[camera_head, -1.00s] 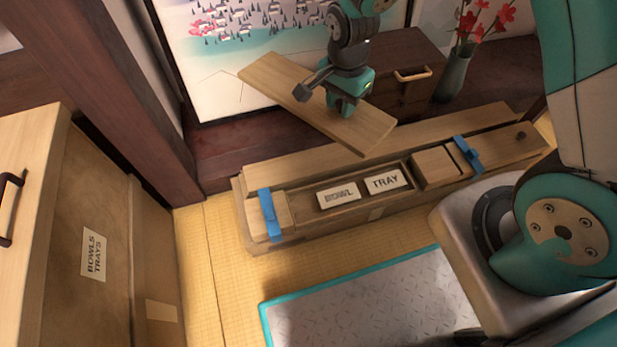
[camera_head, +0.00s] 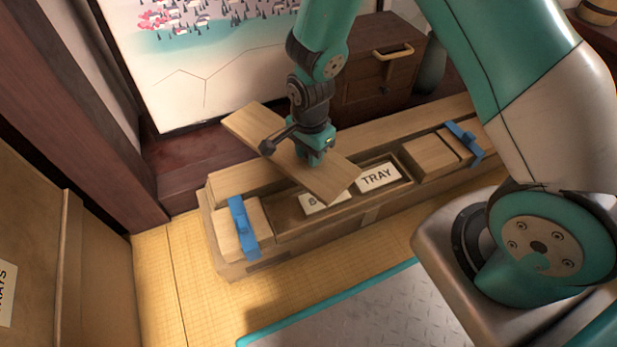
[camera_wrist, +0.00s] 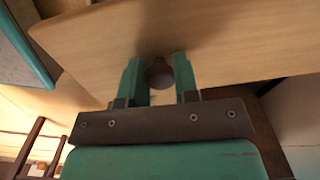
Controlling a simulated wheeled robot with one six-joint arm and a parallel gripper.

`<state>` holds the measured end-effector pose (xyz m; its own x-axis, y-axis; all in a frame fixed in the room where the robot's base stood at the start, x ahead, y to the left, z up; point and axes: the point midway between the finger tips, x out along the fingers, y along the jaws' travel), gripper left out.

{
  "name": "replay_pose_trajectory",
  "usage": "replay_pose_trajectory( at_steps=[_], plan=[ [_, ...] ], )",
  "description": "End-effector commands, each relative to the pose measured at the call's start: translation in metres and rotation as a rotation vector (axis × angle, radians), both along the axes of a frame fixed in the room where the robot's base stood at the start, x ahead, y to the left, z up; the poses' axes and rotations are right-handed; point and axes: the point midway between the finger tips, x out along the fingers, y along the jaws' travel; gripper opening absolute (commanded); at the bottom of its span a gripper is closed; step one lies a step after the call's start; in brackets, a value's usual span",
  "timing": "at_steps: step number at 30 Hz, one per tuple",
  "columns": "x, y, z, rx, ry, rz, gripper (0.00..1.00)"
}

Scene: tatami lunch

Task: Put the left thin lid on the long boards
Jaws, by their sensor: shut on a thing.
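The thin lid (camera_head: 254,130) is a flat light-wood board, held tilted in the head view above the left and middle of the long wooden box. My gripper (camera_head: 310,160) is shut on the lid's round dark knob, which shows between the fingers in the wrist view (camera_wrist: 159,74). The long boards (camera_head: 380,129) form a long low wooden assembly on the floor, with a shallow recess holding a TRAY label (camera_head: 378,177) and a partly covered second label (camera_head: 325,203). The lid hides part of the recess. I cannot tell whether the lid touches the boards.
Blue straps (camera_head: 243,228) and (camera_head: 464,143) cross the boards near both ends. A small wooden cabinet (camera_head: 376,70) and a painted screen (camera_head: 200,60) stand behind. A wooden box (camera_head: 60,250) is at left. Tatami (camera_head: 185,285) in front is open.

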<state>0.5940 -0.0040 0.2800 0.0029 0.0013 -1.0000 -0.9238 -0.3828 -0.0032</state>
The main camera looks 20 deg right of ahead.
Motion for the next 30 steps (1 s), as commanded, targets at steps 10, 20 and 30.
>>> replay_pose_trajectory(
  at_steps=[10,20,30],
  plan=[
    [0.000,0.000,-0.039,0.000,0.000,0.000,0.02],
    [0.001,0.000,-0.058,0.001,-0.002,0.000,0.00],
    [0.000,0.000,-0.060,0.000,-0.001,0.000,0.54]
  ],
)
